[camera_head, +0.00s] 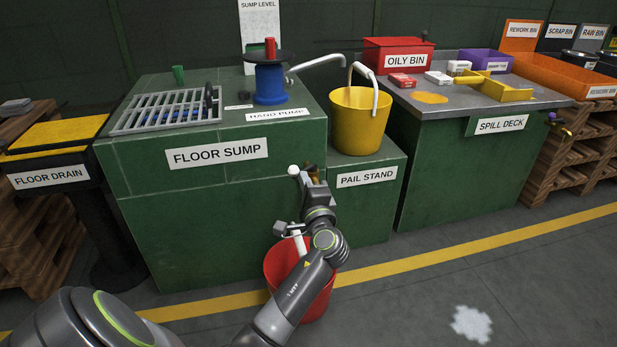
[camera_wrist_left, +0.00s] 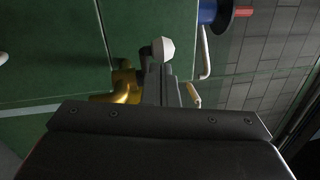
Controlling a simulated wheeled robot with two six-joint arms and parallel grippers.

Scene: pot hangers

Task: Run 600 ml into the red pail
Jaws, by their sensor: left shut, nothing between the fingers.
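The red pail (camera_head: 312,302) stands on the floor in front of the floor sump (camera_head: 225,215), partly hidden by my left arm. Its inside and water level are hidden. My left gripper (camera_head: 308,173) is shut and empty, at the sump's front above the pail. A white knob (camera_head: 293,170) is just left of its fingertips and brass tap parts (camera_head: 321,173) show behind it. In the left wrist view, the white knob (camera_wrist_left: 163,48) is at the ends of the shut fingers (camera_wrist_left: 160,82), beside the brass tap (camera_wrist_left: 127,86); contact cannot be told. My right gripper is out of view.
A yellow pail (camera_head: 360,122) stands on the pail stand (camera_head: 366,200) under the spout of the blue hand pump (camera_head: 270,85). The spill deck (camera_head: 440,165) is to the right, with another brass tap (camera_head: 564,131) at its right side.

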